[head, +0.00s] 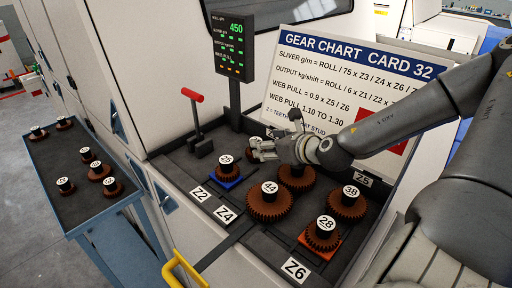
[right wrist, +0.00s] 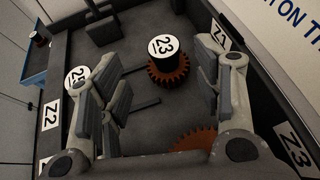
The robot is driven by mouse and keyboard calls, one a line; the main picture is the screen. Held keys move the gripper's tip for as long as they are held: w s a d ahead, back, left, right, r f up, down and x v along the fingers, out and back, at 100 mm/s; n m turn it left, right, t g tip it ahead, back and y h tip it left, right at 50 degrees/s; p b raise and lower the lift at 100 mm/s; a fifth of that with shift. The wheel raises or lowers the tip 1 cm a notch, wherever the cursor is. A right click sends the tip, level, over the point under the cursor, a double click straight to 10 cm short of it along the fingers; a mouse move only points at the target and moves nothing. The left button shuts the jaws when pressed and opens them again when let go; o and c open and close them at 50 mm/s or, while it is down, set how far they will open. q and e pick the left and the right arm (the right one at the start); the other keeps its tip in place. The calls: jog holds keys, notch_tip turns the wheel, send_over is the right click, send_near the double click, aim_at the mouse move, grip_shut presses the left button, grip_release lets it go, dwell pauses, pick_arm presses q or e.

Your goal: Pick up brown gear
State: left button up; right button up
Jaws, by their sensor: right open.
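Several brown gears with black hubs and white number labels stand on the dark machine bed. The gear marked 23 (right wrist: 168,72) lies between the spread fingers of my right gripper (right wrist: 158,60), apart from both. In the head view the right gripper (head: 258,150) hides most of that gear. The gear marked 44 (head: 268,206) stands in front of the gripper, with another brown gear (head: 296,180) behind it, its label hidden. The gear marked 38 (head: 347,207) is to the right, and the gear marked 28 (head: 322,239) is on an orange plate. My left gripper is not in view.
A small gear (head: 228,170) sits on a blue plate by the Z2 tag. A red-handled lever (head: 198,125) and a display post (head: 234,95) rise behind. The chart card (head: 350,80) stands at the back. A blue cart (head: 85,215) at left holds several gears.

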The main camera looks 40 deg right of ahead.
jog(key=shift+w+d+f, duration=0.15)
jog(key=shift+w, duration=0.15)
jog(key=shift+w+f+p, duration=0.1)
jog(key=shift+w+p, duration=0.1)
jog(key=shift+p, duration=0.15)
jog(key=shift+w+f, duration=0.25)
jog(key=shift+w, duration=0.05)
jog(key=shift+w+d+f, duration=0.3)
jog(key=shift+w+f, duration=0.3)
jog(key=shift+w, duration=0.15)
jog(key=shift+w+d+f, duration=0.1)
jog(key=shift+w+f, duration=0.2)
jog(key=shift+w, duration=0.25)
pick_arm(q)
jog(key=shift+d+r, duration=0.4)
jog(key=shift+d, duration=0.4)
pick_arm(e)
jog(key=shift+w, duration=0.3)
jog(key=c, duration=1.1)
